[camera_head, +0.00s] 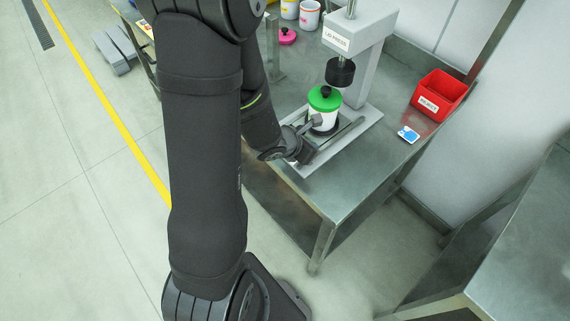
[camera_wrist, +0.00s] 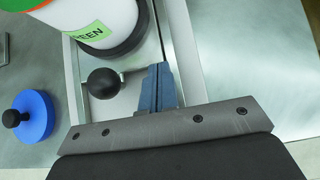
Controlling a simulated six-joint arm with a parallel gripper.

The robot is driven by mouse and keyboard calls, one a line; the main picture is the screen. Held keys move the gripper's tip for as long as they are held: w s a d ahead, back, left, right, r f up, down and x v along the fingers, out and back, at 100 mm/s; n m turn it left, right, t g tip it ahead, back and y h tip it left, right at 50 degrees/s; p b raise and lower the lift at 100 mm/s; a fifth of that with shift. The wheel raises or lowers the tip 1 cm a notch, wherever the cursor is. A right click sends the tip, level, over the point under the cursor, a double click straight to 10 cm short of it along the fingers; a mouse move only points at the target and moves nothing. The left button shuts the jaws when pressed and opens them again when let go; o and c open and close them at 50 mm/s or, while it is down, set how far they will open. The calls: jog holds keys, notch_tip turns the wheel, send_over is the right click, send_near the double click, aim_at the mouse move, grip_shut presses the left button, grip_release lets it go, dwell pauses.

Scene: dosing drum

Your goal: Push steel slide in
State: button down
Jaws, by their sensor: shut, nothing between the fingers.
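The lid press (camera_head: 340,42) stands on the steel bench. A white tub (camera_head: 322,118) with a green lid (camera_head: 325,97) stands at its base, in front of the press column. In the wrist view the tub (camera_wrist: 105,22) rests in a dark ring on the steel slide (camera_wrist: 97,108), between pale rails. A black ball knob (camera_wrist: 103,83) is at the slide's near end. My gripper (camera_wrist: 158,82) is shut and empty, its blue-grey fingers just right of the knob and near the right rail. Whether they touch the slide I cannot tell. The arm partly hides the slide's front in the head view.
A blue lid (camera_wrist: 33,115) with a black knob lies left of the press base. A pink lid (camera_head: 288,36) and several tubs are at the back left.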

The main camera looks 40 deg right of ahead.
aim_at(327, 138)
jog(key=d, duration=0.4)
jog(key=shift+d, duration=0.4)
jog(key=a, duration=0.4)
jog(key=shift+a+r, duration=0.1)
jog(key=shift+a, duration=0.25)
jog(key=v, duration=0.9)
jog(key=shift+a+r, duration=0.15)
jog(key=shift+r, duration=0.05)
jog(key=shift+f, duration=0.1)
jog(key=x, duration=1)
jog(key=shift+s, duration=0.1)
jog(key=d, duration=0.3)
jog(key=shift+d, duration=0.65)
